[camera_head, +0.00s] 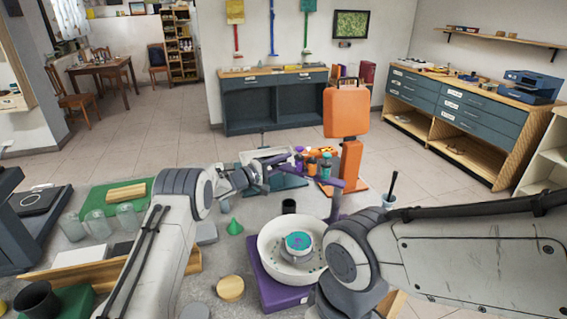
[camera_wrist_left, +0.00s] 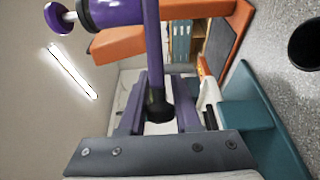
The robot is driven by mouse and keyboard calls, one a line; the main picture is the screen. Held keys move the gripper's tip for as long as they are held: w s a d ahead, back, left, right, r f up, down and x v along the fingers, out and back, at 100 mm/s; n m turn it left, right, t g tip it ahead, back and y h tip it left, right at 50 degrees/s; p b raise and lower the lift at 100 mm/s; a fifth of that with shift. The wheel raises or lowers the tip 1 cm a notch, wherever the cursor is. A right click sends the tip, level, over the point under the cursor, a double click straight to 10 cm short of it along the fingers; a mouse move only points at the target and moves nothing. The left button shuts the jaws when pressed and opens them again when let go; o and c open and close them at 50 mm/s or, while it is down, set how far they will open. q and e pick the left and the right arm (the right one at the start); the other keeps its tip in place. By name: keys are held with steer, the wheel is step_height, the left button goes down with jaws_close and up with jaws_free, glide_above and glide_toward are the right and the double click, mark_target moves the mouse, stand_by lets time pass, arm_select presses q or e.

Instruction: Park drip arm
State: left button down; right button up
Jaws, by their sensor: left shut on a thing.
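The drip arm is purple, and its post (camera_head: 335,207) stands behind the white basin (camera_head: 262,246) in the head view. In the left wrist view, its purple rod (camera_wrist_left: 153,45) runs to a black end piece (camera_wrist_left: 157,106). A thicker purple tube with a round knob (camera_wrist_left: 58,17) crosses the top. My left gripper (camera_head: 284,163) reaches in beside the post. In the wrist view, its two purple fingers (camera_wrist_left: 156,88) are shut on the drip arm around the black end. The exact contact is partly hidden. My right arm enters from the right, and its gripper is out of view.
The basin sits on a purple block (camera_head: 267,290) and holds a teal-topped round piece (camera_head: 299,242). An orange stand (camera_head: 346,112) rises behind the post. A black cup (camera_head: 289,206), green cone (camera_head: 234,227) and wooden disc (camera_head: 230,289) stand nearby. Glass jars (camera_head: 98,223) stand left.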

arm_select(q)
steer(key=shift+s+d+f, duration=0.15)
steer(key=shift+s+d, duration=0.15)
steer(key=shift+d, duration=0.25)
steer(key=c, duration=0.9)
jaws_free()
steer(key=shift+o, duration=1.3)
steer(key=shift+d, duration=0.15)
steer(key=shift+a, duration=0.4)
steer(key=b+v, duration=0.1)
steer(key=v, duration=0.9)
steer(key=shift+b, duration=0.35)
